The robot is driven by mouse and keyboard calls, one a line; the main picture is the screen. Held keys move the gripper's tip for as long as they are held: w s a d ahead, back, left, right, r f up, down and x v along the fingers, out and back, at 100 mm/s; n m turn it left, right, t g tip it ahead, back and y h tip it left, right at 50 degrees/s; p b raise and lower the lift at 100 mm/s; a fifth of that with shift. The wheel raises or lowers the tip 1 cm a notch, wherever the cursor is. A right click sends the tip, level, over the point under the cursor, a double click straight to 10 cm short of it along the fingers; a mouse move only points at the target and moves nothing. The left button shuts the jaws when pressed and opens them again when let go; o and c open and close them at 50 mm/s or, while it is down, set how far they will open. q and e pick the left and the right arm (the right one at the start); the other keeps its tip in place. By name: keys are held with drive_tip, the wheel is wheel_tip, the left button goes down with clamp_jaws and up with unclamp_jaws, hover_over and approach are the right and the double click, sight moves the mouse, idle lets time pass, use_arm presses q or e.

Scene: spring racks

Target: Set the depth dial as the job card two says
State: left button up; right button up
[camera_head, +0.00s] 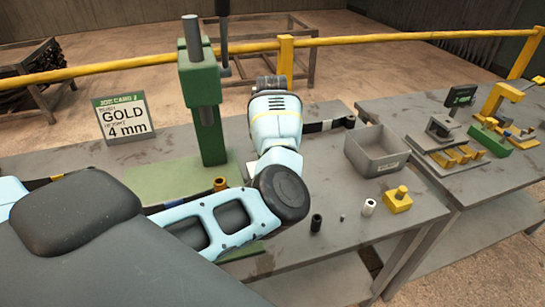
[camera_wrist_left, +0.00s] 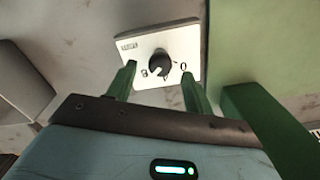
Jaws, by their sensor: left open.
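The job card (camera_head: 124,118) stands at the left of the bench in the head view; it reads "GOLD" and "4 mm" in large print, with a green heading. The dial (camera_wrist_left: 159,64) is a dark round knob on a white plate (camera_wrist_left: 135,53) in the left wrist view. Its light mark points down and left; the characters around it are too small to read surely. My left gripper (camera_wrist_left: 158,70) is open, its two fingers on either side of the dial; contact cannot be told. In the head view its fingers are hidden. My right gripper is not in view.
A green press (camera_head: 203,100) stands beside my left wrist. A grey bin (camera_head: 377,150), a yellow block (camera_head: 398,199), a white cylinder (camera_head: 369,207) and a black cylinder (camera_head: 316,222) are to the right. A second bench (camera_head: 510,205) holds fixtures.

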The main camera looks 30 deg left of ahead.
use_arm(q)
drive_tip(key=shift+f, duration=1.15)
drive_tip(key=c, duration=1)
